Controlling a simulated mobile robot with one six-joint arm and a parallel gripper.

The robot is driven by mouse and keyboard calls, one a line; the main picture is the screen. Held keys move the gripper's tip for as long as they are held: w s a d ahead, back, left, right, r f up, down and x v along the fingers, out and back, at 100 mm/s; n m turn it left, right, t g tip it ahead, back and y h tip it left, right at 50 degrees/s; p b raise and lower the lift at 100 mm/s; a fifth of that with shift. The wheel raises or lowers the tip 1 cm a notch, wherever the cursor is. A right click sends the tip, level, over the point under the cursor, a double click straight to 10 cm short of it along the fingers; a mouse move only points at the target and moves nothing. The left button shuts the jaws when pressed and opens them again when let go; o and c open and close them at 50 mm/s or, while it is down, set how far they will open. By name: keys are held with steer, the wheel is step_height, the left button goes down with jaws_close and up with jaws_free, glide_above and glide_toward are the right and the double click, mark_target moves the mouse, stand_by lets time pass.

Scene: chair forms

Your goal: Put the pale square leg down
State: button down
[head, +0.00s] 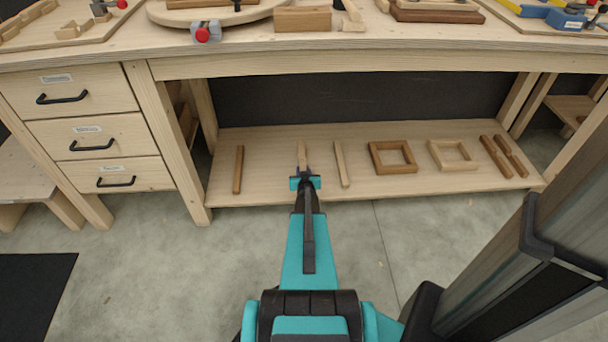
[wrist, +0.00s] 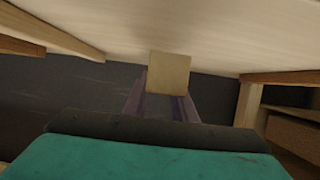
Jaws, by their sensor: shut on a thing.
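The pale square leg (head: 302,153) is in my gripper (head: 305,178) over the front of the low shelf (head: 262,160) under the workbench. It points away from me, toward the back of the shelf. In the wrist view the square end of the leg (wrist: 168,73) shows between the two fingers (wrist: 160,105), which are shut on it. I cannot tell whether the leg touches the shelf.
On the shelf, a dark leg (head: 238,170) lies to the left and another pale leg (head: 341,164) close to the right. Farther right are a brown frame (head: 379,166), a pale frame (head: 438,162) and dark pieces (head: 496,157). The bench top (head: 400,42) overhangs the shelf.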

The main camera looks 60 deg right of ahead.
steer(key=shift+w+d+f, duration=0.1)
steer(key=shift+w+d, duration=0.05)
steer(key=shift+d, duration=0.45)
steer(key=shift+w+d, duration=0.15)
steer(key=shift+d, duration=0.4)
steer(key=shift+f+b, duration=0.7)
steer(key=shift+f, duration=1.05)
steer(key=shift+f, duration=0.15)
steer(key=c, duration=1.5)
jaws_free()
steer(key=shift+o, duration=0.2)
steer(key=shift+r, duration=0.2)
steer(key=shift+p+v, duration=0.95)
steer(key=shift+v, duration=5.1)
steer(key=shift+w, duration=0.15)
